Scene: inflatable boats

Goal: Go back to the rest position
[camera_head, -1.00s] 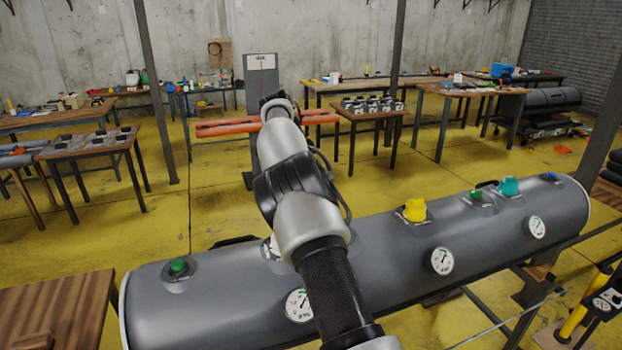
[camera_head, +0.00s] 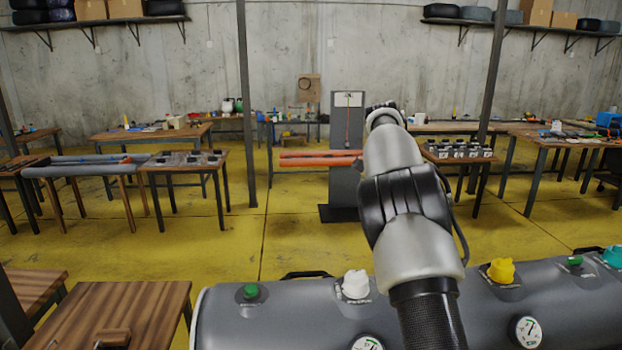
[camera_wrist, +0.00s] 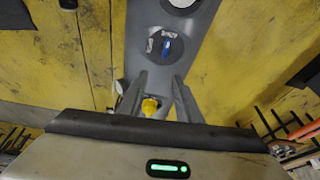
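My arm reaches forward and up in the head view, over the large grey inflatable tube (camera_head: 330,318). Its dark end (camera_head: 383,110) is far off, and its fingers cannot be made out there. In the wrist view my gripper (camera_wrist: 161,80) has its two grey fingers apart. A small yellow knob or cap (camera_wrist: 150,107) shows between them, nearer the left finger. I cannot tell whether it is touched. Beyond the fingertips is a grey surface with a blue knob (camera_wrist: 166,46) and part of a white round dial.
The tube carries a green cap (camera_head: 250,292), a white cap (camera_head: 355,284), a yellow cap (camera_head: 501,271) and gauges. A wooden table (camera_head: 105,305) stands at the near left. A grey stand (camera_head: 347,185) and several worktables stand behind. Posts rise between them, with open yellow floor around.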

